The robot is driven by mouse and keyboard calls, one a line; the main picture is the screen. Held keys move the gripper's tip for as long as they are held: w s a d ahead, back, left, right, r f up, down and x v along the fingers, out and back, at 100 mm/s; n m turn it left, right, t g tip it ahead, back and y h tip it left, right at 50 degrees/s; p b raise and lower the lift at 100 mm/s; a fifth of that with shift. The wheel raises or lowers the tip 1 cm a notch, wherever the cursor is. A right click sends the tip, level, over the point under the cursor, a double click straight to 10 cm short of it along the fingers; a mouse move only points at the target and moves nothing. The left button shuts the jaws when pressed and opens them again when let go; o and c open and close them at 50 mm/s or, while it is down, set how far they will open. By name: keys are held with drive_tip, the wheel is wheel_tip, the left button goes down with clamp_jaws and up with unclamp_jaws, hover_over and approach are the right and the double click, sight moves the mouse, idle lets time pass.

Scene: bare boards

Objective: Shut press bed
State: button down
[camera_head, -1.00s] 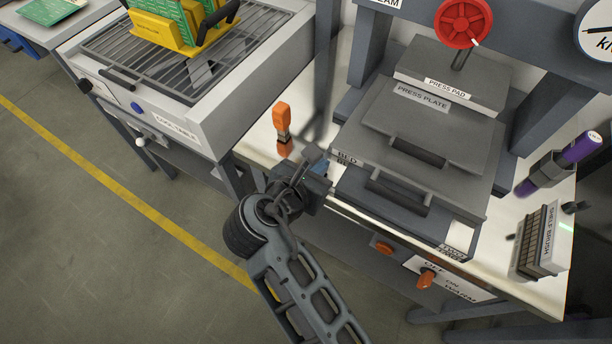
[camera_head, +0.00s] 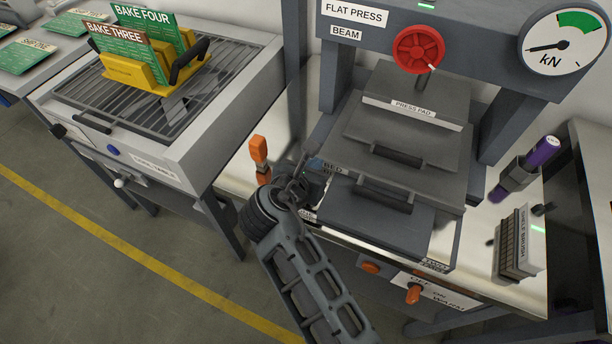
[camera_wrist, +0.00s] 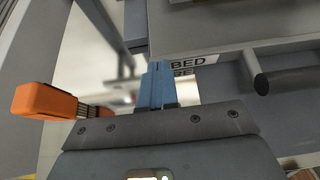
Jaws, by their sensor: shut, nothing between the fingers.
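The press bed (camera_head: 345,180) is a grey sliding slab under the flat press, with a dark bar handle (camera_head: 383,195) at its front. The grey press plate (camera_head: 400,135) lies on it, its rear part under the press pad (camera_head: 432,92). My gripper (camera_head: 314,168) is at the bed's front left corner, by the BED label. In the wrist view its blue fingers (camera_wrist: 157,85) are shut and empty, close against the left of the BED label (camera_wrist: 187,63). I cannot tell whether they touch the bed. The bed's handle (camera_wrist: 285,80) shows to the right.
An orange-handled brush (camera_head: 259,158) stands left of my gripper. A cooling table with a yellow rack (camera_head: 150,75) is at left.

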sight(334, 135)
drive_tip(key=w+d, duration=0.1)
drive_tip(key=w, duration=0.1)
drive_tip(key=w+d, duration=0.1)
drive_tip(key=w, duration=0.2)
drive_tip(key=w+d, duration=0.1)
drive_tip(key=w, duration=0.2)
drive_tip(key=shift+w, duration=0.1)
drive_tip(key=shift+w+d+r, duration=0.15)
